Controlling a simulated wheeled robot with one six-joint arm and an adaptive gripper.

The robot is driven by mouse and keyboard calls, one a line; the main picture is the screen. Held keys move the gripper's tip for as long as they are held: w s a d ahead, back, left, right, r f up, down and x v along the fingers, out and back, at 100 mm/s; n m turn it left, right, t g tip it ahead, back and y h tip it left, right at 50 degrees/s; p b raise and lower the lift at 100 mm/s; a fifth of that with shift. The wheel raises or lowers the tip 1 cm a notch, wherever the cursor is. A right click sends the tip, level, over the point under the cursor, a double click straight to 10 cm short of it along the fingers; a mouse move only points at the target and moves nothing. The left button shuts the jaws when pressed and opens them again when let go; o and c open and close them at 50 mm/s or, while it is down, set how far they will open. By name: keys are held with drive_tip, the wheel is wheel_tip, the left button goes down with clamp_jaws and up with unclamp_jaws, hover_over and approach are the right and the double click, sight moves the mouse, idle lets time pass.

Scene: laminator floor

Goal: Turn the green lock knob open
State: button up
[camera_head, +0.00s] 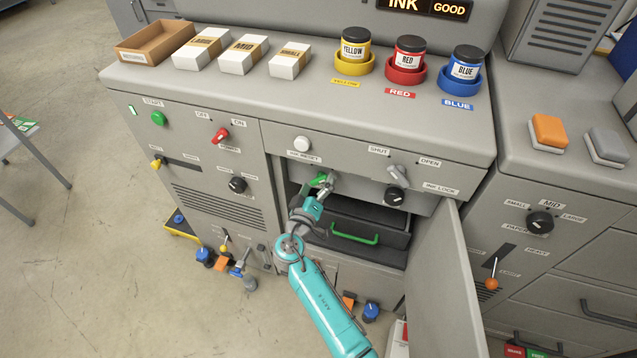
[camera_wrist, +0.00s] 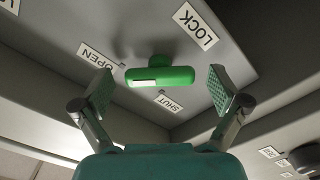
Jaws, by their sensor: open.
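My gripper (camera_wrist: 165,90) is open, with one finger off each end of the bar and visible gaps. In the head view my gripper (camera_head: 325,187) partly hides the knob.
A grey cabinet door (camera_head: 440,285) stands open at right. A dark drawer with a green handle (camera_head: 355,237) sits inside the bay. Ink jars stand on top.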

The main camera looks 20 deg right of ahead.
drive_tip(key=v, duration=1.2)
drive_tip(key=shift+a, duration=0.1)
idle(0.4)
